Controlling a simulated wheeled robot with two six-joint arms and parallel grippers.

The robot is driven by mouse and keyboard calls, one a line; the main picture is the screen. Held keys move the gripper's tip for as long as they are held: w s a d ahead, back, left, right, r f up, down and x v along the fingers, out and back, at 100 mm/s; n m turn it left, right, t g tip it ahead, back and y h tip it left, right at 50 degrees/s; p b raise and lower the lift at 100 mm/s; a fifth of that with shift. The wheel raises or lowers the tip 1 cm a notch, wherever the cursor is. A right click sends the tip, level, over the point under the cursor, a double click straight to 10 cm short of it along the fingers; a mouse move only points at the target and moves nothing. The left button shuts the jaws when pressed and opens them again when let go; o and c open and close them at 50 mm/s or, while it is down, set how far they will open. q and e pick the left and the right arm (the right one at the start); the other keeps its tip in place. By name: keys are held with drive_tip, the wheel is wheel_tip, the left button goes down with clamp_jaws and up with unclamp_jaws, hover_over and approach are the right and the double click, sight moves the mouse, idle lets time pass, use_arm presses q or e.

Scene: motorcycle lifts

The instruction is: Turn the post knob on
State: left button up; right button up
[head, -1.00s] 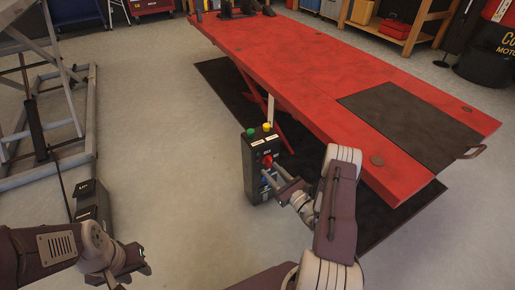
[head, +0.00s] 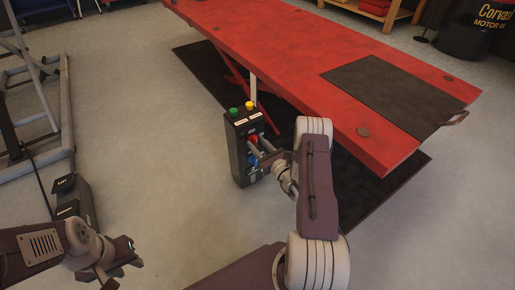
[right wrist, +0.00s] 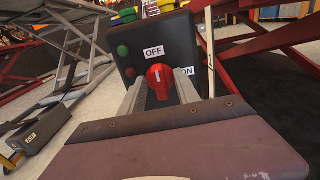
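The black control post (head: 238,160) stands on the floor beside the red lift, with a green button (head: 233,111) and a yellow button (head: 250,105) on top. Its red knob (right wrist: 160,82) faces my right wrist camera, below the OFF label (right wrist: 153,51); the ON label (right wrist: 186,71) is to its right, partly hidden by a finger. The knob's white mark points up, toward OFF. My right gripper (right wrist: 160,88) is open, one finger on each side of the knob; contact is unclear. My left gripper (head: 125,264) is low at left, away from the post; its opening is unclear.
The red lift platform (head: 300,60) extends behind and right of the post, above a dark floor mat (head: 205,60). A grey lift frame (head: 40,130) and a dark box (head: 75,197) are at left. Floor between the box and post is clear.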

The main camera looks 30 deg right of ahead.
drive_tip(key=shift+w, duration=0.1)
drive_tip(key=shift+c, duration=0.4)
clamp_jaws()
drive_tip(key=shift+r, duration=0.1)
